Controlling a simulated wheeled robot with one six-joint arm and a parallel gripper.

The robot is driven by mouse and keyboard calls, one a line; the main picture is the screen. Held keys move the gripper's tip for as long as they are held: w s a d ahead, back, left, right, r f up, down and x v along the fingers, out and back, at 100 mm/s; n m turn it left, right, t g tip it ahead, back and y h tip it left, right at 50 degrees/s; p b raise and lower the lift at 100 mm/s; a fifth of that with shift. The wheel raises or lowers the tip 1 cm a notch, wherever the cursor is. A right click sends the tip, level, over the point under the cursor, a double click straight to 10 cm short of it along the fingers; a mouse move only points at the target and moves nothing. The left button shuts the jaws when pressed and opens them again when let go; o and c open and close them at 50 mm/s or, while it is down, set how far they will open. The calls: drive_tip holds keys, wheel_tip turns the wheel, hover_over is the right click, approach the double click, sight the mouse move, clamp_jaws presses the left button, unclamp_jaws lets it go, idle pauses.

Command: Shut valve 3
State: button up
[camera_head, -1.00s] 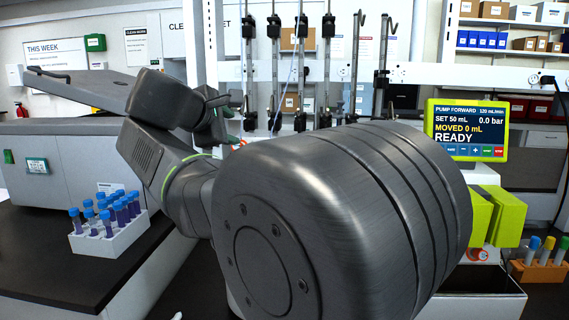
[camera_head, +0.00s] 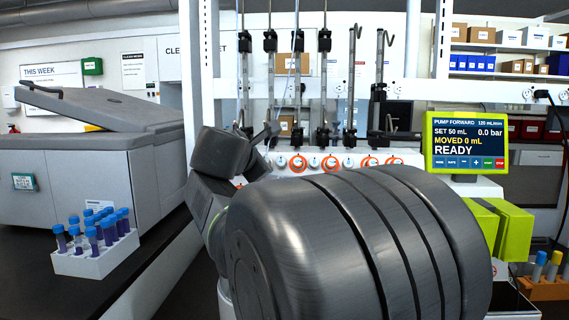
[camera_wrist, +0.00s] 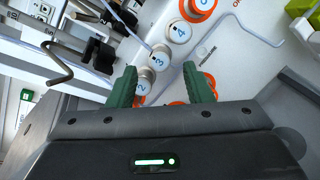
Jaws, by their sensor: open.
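Valve 3 (camera_wrist: 160,55) is a round white knob marked with a blue 3 in the wrist view, between valve 2 (camera_wrist: 143,86) and valve 4 (camera_wrist: 180,31). My gripper (camera_wrist: 160,80) is open, its two green fingers apart and pointing at the knob row. Valve 2 shows between the fingers, beside the left one; valve 3 lies just beyond the fingertips. Nothing is held, and I cannot tell whether the fingers touch a knob. In the head view the white valve panel (camera_head: 340,160) shows above my arm, its numbers too small to read. My arm hides most of my gripper there.
A pump screen (camera_head: 467,140) reading READY stands right of the panel. Metal rods with black clamps (camera_head: 270,40) rise above the knobs. A bent metal hook (camera_wrist: 55,62) and a thin clear tube (camera_wrist: 245,15) lie near the fingers. A tube rack (camera_head: 95,255) stands on the left bench.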

drive_tip(key=shift+x, duration=1.95)
drive_tip(key=c, duration=1)
